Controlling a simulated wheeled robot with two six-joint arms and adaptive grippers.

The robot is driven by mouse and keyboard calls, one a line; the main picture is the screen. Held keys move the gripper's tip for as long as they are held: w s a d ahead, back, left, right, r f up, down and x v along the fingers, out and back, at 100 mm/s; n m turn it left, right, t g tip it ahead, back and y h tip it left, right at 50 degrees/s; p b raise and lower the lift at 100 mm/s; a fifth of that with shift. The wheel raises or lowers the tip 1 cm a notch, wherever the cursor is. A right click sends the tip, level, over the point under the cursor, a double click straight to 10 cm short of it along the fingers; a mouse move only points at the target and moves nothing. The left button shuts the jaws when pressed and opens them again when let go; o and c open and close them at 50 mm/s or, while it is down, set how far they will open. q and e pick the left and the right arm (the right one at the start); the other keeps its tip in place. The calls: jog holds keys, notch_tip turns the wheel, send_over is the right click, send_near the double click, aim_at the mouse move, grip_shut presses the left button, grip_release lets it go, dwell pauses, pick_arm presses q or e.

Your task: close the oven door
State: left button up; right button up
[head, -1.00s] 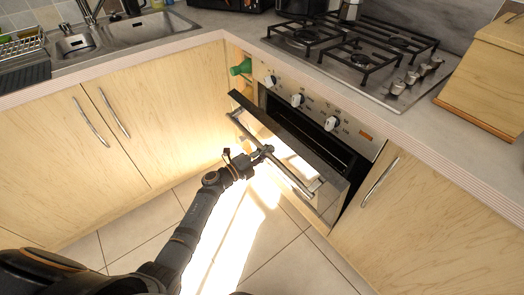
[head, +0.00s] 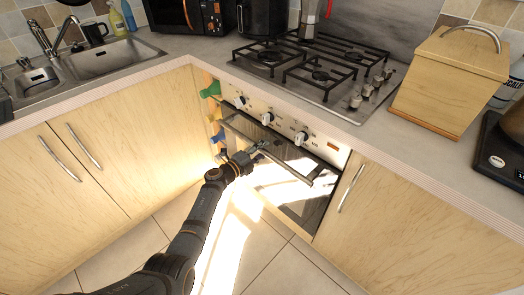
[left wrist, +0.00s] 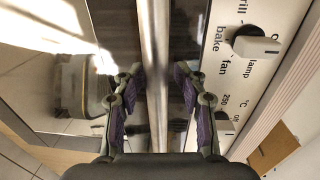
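The oven door (head: 290,185) stands upright and looks flush, or nearly flush, with the oven front below the knob panel. Its steel bar handle (head: 296,171) runs across the top of the door. My left gripper (head: 258,150) is at the left-middle part of the handle. In the left wrist view the handle bar (left wrist: 155,60) passes between the two purple-padded fingers of my left gripper (left wrist: 160,98). The fingers are spread, with a gap visible on both sides of the bar. My right gripper is not in view.
The knob panel (head: 283,128) is just above the door. A gas hob (head: 325,75) and a wooden bread box (head: 440,85) are on the counter. Wooden cabinets (head: 120,150) flank the oven. A narrow rack with bottles (head: 215,110) is left of it. Tiled floor (head: 265,245) is open in front.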

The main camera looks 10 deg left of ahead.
pick_arm(q)
jog(key=shift+f, duration=0.1)
jog(key=shift+s+a, duration=0.1)
jog(key=shift+s, duration=0.05)
jog(key=v, duration=1.1)
jog(key=shift+s+a, duration=0.2)
jog(key=shift+s, duration=0.05)
